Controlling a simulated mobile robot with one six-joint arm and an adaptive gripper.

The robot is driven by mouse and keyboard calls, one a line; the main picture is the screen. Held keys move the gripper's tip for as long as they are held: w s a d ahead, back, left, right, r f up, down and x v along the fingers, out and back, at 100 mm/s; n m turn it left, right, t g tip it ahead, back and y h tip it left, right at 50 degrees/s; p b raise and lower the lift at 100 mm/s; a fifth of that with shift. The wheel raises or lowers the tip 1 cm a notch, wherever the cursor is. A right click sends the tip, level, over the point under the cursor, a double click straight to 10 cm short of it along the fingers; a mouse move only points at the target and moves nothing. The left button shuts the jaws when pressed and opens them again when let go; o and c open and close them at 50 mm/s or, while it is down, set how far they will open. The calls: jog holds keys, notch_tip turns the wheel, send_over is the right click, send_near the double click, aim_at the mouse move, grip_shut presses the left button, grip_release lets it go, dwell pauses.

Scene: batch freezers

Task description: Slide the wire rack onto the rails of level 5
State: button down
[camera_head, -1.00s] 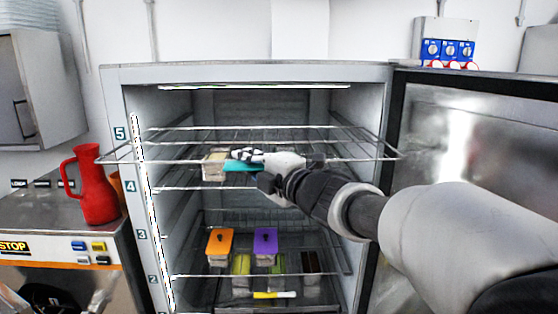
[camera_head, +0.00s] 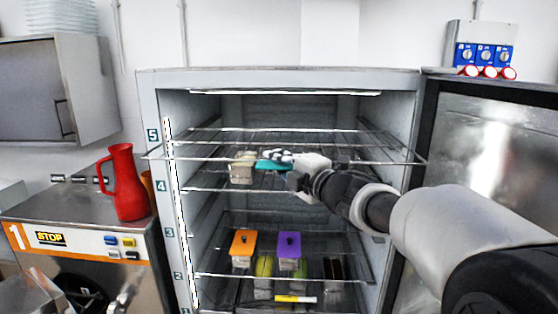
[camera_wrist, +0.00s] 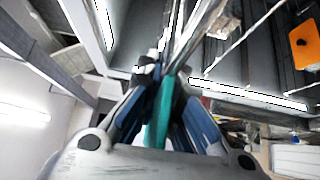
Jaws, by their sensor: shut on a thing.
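The wire rack (camera_head: 390,159) is level and partly inside the open freezer (camera_head: 150,90) near the label 5 (camera_head: 153,135). Its front bar sits in front of the opening, its ends overlapping the side posts in the picture. My gripper (camera_head: 287,159) is shut on the rack's front bar, near the middle. In the wrist view my gripper (camera_wrist: 160,75) shows its fingers closed around a teal strip (camera_wrist: 160,115) and thin wires. I cannot tell whether the rack's side wires rest on the level 5 rails.
Below are a shelf with a pale tub (camera_head: 242,170), and a lower one with orange-lidded (camera_head: 243,243) and purple-lidded (camera_head: 289,244) tubs. The freezer door (camera_head: 490,150) stands open at right. A red jug (camera_head: 122,180) stands on the machine at left.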

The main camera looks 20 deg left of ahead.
aim_at(282, 137)
jog(key=shift+r, duration=0.15)
jog(key=shift+w+a+p, duration=0.25)
jog(key=shift+w+p, duration=0.15)
jog(key=shift+w, duration=0.6)
jog(key=shift+w+a+p, duration=0.2)
jog(key=shift+w+p, duration=0.25)
jog(key=shift+w, duration=0.55)
jog(key=shift+w+a+p, duration=0.25)
jog(key=shift+w+p, duration=0.15)
jog(key=shift+w, duration=0.7)
jog(key=shift+w+a+f, duration=0.1)
jog(key=shift+w+a, duration=0.15)
jog(key=shift+w, duration=0.7)
jog(key=shift+w+a+f, duration=0.1)
jog(key=shift+w+a, duration=0.1)
jog(key=shift+w, duration=0.7)
jog(key=shift+w+a, duration=0.25)
jog(key=shift+w, duration=0.7)
jog(key=shift+w+a+f, duration=0.1)
jog(key=shift+w+a, duration=0.15)
jog(key=shift+w, duration=0.7)
jog(key=shift+w+a, duration=0.2)
jog(key=shift+w, duration=0.8)
jog(key=shift+w+a+f, duration=0.1)
jog(key=shift+w+a, duration=0.15)
jog(key=shift+w, duration=0.7)
jog(key=shift+r, duration=0.1)
